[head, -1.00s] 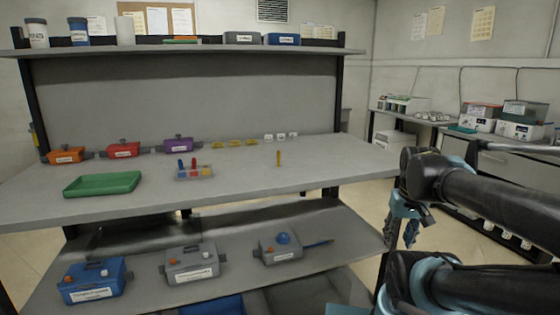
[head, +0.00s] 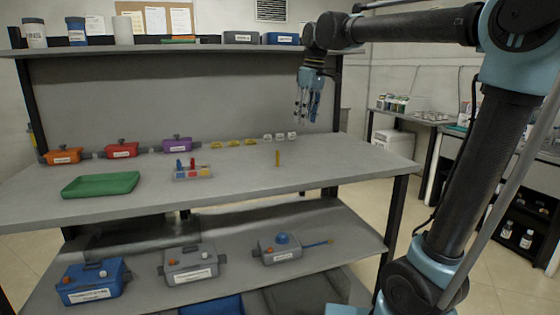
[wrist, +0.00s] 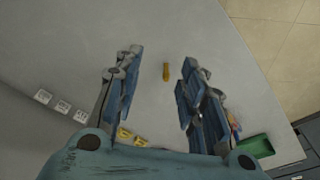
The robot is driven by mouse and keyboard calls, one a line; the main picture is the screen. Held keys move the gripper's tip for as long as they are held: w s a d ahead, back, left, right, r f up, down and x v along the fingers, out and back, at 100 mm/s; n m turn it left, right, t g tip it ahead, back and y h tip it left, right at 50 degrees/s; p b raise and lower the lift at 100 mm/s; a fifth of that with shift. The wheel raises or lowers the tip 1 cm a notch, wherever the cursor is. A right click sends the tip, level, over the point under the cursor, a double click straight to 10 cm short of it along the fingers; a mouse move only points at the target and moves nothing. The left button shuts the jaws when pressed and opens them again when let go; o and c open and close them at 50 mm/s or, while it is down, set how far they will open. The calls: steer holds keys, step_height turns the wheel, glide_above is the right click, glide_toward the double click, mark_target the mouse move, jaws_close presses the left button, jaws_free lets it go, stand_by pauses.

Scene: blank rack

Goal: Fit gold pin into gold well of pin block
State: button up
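The gold pin (head: 278,159) stands upright on the middle shelf's top, right of the pin block. In the wrist view the gold pin (wrist: 166,72) shows beyond and between my fingers, apart from them. The pin block (head: 192,172) is a small block with coloured sections, with a blue and a red pin standing in it. Its yellow section is in the front row; the wells are too small to make out. My gripper (head: 308,105) hangs above the table, up and right of the gold pin, fingers downward. In the wrist view my gripper (wrist: 157,90) is open and empty.
A green tray (head: 101,184) lies left of the block. Orange, red and purple boxes (head: 121,149) line the back, with yellow pieces (head: 236,142) and small white pieces (head: 280,136) beside them. An upper shelf (head: 180,47) overhangs the rear. The tabletop around the gold pin is clear.

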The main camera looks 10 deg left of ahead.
steer(key=n, duration=0.2)
glide_toward(278, 158)
steer(key=f, duration=0.2)
steer(key=w+a+f, duration=0.1)
steer(key=f, duration=0.3)
steer(key=shift+w+a+f, duration=0.15)
steer(key=shift+w+a, duration=0.1)
steer(key=shift+w, duration=0.05)
steer(key=shift+a+f, duration=0.1)
steer(key=shift+f, duration=0.55)
jaws_close()
